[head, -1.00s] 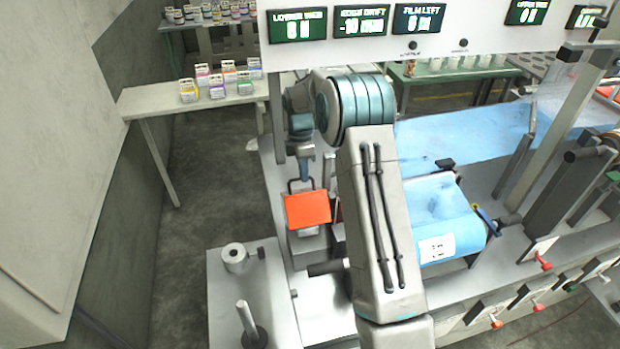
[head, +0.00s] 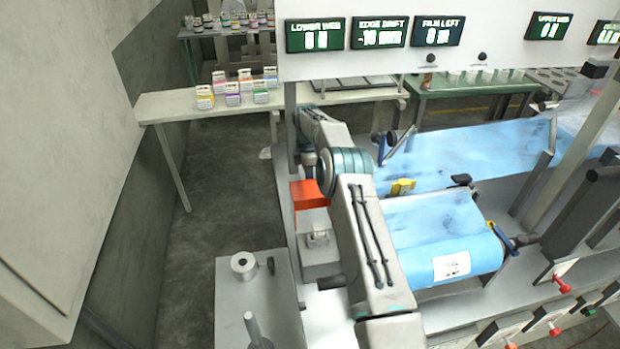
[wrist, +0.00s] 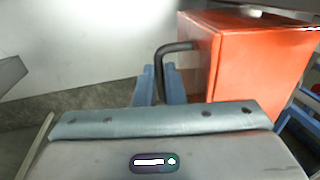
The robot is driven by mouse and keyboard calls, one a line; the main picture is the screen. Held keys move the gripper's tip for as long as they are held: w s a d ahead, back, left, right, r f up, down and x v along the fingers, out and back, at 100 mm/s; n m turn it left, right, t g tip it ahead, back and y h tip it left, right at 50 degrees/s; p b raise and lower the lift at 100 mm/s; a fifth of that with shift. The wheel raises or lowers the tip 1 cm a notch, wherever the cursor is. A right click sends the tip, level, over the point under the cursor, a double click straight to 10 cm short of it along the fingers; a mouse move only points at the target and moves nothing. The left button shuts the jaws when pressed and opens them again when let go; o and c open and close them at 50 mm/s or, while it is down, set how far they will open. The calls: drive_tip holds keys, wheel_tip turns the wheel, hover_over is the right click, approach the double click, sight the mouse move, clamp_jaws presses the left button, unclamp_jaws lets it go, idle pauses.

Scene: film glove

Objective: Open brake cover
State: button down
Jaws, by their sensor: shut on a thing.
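The orange brake cover (head: 308,195) stands raised at the back of a grey housing (head: 320,262). A small metal fitting (head: 318,238) shows uncovered on top of the housing. In the wrist view the cover (wrist: 262,60) is on the right, with a black bar handle (wrist: 172,48) on its side. My gripper (wrist: 160,86) is shut on this handle, its blue fingers on either side of the bar. In the head view my arm hides the gripper and part of the cover.
Blue film on a roller (head: 440,245) lies right of my arm. A grey stand (head: 258,290) with a spindle is at the front left. A shelf with small boxes (head: 232,95) is behind. The display panel (head: 380,60) hangs above. Floor on the left is clear.

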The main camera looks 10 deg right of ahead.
drive_tip(key=shift+w+f, duration=0.15)
drive_tip(key=shift+w, duration=0.45)
drive_tip(key=c, duration=1.7)
unclamp_jaws()
drive_tip(key=shift+w, duration=0.1)
drive_tip(key=shift+o, duration=0.9)
drive_tip(key=shift+w+f, duration=0.2)
drive_tip(key=shift+s, duration=0.1)
drive_tip(key=shift+f, duration=0.15)
drive_tip(key=shift+s, duration=0.1)
